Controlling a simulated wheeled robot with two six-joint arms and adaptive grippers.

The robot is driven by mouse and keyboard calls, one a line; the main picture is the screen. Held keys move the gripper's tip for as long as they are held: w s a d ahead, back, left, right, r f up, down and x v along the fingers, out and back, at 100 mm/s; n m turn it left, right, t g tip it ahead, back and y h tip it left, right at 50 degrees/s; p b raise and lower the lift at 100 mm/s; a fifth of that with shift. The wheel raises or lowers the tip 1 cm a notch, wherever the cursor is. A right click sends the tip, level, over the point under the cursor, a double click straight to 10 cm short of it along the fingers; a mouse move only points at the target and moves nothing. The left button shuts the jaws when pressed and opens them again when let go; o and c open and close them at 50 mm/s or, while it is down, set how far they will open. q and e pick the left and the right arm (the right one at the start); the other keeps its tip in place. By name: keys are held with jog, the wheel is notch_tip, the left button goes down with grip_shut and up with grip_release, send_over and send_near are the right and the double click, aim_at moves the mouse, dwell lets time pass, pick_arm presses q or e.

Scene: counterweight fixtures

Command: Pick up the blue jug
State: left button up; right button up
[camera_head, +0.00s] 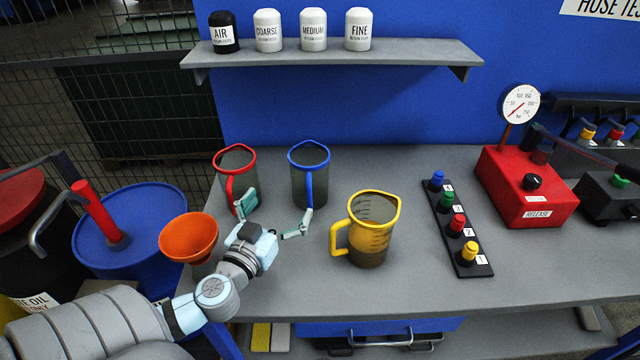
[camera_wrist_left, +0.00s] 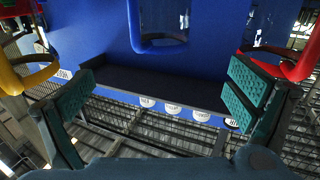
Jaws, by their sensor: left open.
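The blue jug (camera_head: 297,183), dark-bodied with a blue rim and handle, stands upright on the grey bench. Its handle faces the front. My left gripper (camera_head: 272,215) is open and empty, in front of the blue jug and to its left. One finger overlaps the red jug (camera_head: 222,176) in the picture, and the other is by the lower end of the blue handle. In the left wrist view, a blue loop of the jug (camera_wrist_left: 160,46) shows at the top, between the spread fingers (camera_wrist_left: 155,95). My right gripper is not in view.
A yellow jug (camera_head: 375,231) stands to the right, its handle towards my gripper. An orange funnel (camera_head: 189,238) is at the left bench edge. A button strip (camera_head: 455,225) and red gauge box (camera_head: 525,185) stand further right. A shelf (camera_head: 335,57) with bottles hangs behind.

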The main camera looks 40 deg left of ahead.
aim_at(302, 178)
pick_arm(q)
jog(key=x, duration=0.4)
jog(key=f+p+x, duration=0.1)
jog(key=x, duration=0.4)
jog(key=f+x, duration=0.1)
jog(key=x, duration=0.4)
jog(key=shift+a, duration=0.15)
jog(key=shift+w+f, duration=0.1)
jog(key=shift+f, duration=0.05)
jog(key=c, duration=1.3)
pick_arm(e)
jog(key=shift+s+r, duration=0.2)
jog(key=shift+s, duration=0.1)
